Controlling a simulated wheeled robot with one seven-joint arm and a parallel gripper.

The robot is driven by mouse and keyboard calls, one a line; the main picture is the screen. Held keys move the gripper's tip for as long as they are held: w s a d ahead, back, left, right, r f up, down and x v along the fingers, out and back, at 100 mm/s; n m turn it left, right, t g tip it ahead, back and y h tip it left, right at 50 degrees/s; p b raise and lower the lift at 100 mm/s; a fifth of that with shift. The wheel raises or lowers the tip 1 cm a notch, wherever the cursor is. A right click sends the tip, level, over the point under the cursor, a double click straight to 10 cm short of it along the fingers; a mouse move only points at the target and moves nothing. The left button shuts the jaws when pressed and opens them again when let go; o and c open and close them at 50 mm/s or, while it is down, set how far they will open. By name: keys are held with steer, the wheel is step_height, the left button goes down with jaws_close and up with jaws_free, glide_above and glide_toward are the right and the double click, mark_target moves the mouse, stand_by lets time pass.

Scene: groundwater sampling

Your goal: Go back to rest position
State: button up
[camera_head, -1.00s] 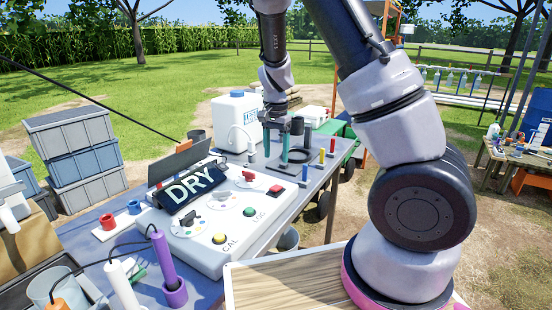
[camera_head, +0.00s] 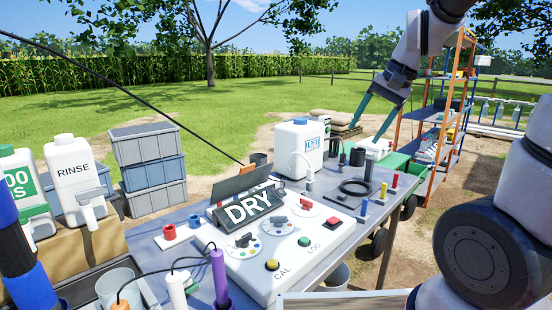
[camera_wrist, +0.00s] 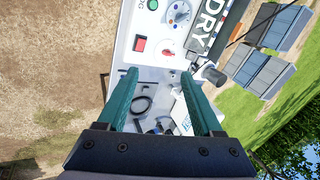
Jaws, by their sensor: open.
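My gripper (camera_head: 368,127) is in the upper right of the head view, raised above the far end of the table. Its teal fingers point down and to the left, spread apart with nothing between them. In the wrist view the two open fingers (camera_wrist: 158,75) reach out over the table, with the meter console (camera_wrist: 165,30) beyond their tips. The console in the head view (camera_head: 260,262) has a display reading DRY (camera_head: 252,206), knobs and coloured buttons. My arm runs up out of the top right of the head view.
On the table are a white jug (camera_head: 298,160), a black coiled ring (camera_head: 356,188) and several small coloured posts. RINSE bottle (camera_head: 76,180) and grey-blue crates (camera_head: 150,170) are left. An orange shelf rack (camera_head: 458,95) stands behind right. Open air surrounds the gripper.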

steer(key=s+d+r+n+t+h, duration=0.1)
steer(key=s+d+r+n+t, duration=0.1)
steer(key=s+r+t, duration=0.2)
steer(key=s+r, duration=0.3)
steer(key=s, duration=0.4)
steer(key=shift+d+r+h, duration=0.2)
steer(key=shift+d+h, duration=0.1)
steer(key=shift+h, duration=0.1)
stand_by(0.7)
